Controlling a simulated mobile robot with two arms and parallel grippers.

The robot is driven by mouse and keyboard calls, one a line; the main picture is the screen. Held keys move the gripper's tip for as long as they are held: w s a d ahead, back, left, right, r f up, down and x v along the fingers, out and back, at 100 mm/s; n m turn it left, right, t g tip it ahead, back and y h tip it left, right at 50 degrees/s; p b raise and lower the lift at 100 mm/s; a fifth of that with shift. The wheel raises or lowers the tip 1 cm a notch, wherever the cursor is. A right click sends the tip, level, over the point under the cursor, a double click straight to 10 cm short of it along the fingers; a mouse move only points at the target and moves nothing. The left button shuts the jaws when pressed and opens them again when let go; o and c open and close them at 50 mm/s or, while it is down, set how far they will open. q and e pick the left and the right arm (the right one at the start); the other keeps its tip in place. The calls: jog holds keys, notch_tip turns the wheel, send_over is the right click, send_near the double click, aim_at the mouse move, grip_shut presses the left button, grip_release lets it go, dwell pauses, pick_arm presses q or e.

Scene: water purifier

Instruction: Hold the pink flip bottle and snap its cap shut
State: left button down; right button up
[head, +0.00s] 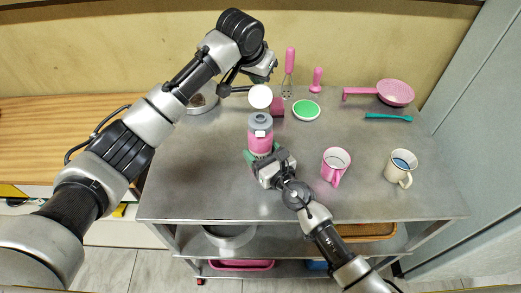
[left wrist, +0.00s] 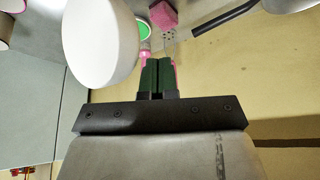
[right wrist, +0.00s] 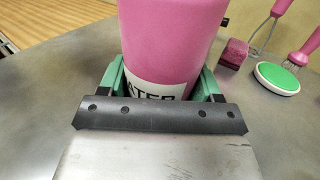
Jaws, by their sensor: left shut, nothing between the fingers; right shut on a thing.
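The pink flip bottle (head: 260,143) stands upright on the metal table, with a grey top (head: 261,120). A white round disc (head: 260,97), which looks like its raised cap, shows just above and behind the grey top. It is large and close in the left wrist view (left wrist: 98,45). My right gripper (head: 264,157) is shut around the bottle's lower body; its green fingers flank the pink wall (right wrist: 165,40) and partly hide a white label (right wrist: 158,88). My left gripper (head: 264,79) is shut and empty, above and behind the disc. Contact with the disc is not clear.
A pink block (head: 277,106), green-topped dish (head: 306,110), whisk (head: 288,75) and pink-handled brush (head: 316,80) are behind and to the right. A pink mug (head: 335,167), cream mug (head: 400,168) and pink strainer (head: 395,92) stand further right.

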aim_at(260, 93)
pick_arm(q)
jog(key=shift+s+r, duration=0.1)
jog(key=shift+s, duration=2.45)
jog(key=shift+s+r, duration=0.65)
jog(key=shift+s, duration=0.45)
jog(key=shift+s+r, duration=0.3)
jog(key=shift+s, duration=0.55)
jog(key=shift+s+f, duration=0.3)
jog(key=shift+s, duration=0.35)
jog(key=shift+s+f, duration=0.25)
jog(key=shift+s, duration=0.45)
